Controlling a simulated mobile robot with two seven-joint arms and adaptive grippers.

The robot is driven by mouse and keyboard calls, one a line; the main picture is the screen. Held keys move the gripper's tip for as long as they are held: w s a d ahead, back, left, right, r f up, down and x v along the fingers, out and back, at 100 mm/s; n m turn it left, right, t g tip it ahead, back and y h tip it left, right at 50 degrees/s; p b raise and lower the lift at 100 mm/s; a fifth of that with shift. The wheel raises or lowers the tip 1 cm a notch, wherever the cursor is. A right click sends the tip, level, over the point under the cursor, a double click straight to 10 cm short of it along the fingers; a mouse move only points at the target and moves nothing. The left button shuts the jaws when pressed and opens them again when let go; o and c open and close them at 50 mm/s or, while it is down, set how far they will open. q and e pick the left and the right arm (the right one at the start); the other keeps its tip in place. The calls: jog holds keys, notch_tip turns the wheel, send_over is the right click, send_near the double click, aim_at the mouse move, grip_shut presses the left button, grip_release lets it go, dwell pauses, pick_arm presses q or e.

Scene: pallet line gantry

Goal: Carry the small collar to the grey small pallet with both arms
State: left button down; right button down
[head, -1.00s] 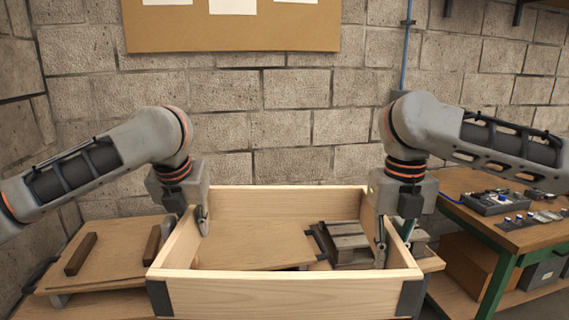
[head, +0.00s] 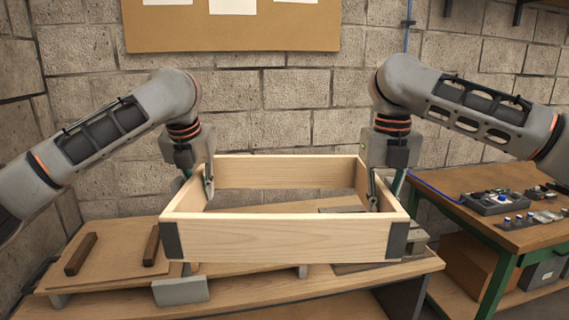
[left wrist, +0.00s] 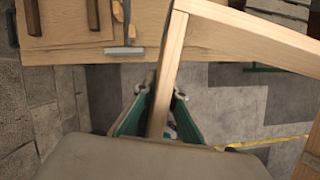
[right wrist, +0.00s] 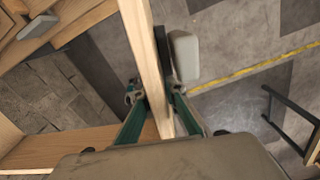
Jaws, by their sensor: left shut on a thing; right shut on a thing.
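The small collar (head: 280,241) is a pale wooden rectangular frame with dark corner plates. It is held raised above the bench and looks roughly level. My left gripper (head: 208,188) is shut on its left wall, and my right gripper (head: 373,195) is shut on its right wall. The wrist views show the fingers astride the left wall (left wrist: 166,75) and the right wall (right wrist: 143,50). Grey slats also show in the left wrist view (left wrist: 275,18). The collar's front wall hides much behind it.
The wooden bench (head: 300,287) lies below. On its left is a brown board (head: 110,250) with two dark bars, and a grey block (head: 181,291) is at the front edge. A green-framed workbench (head: 505,240) with small parts stands at the right. A block wall is behind.

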aim_at(181, 221)
pick_arm(q)
jog(key=shift+w+a+r, duration=0.1)
jog(key=shift+w+r, duration=0.35)
pick_arm(e)
jog(key=shift+w+r, duration=0.45)
jog(key=shift+w, duration=0.05)
pick_arm(q)
jog(key=shift+s, duration=0.1)
pick_arm(e)
jog(key=shift+s, duration=0.15)
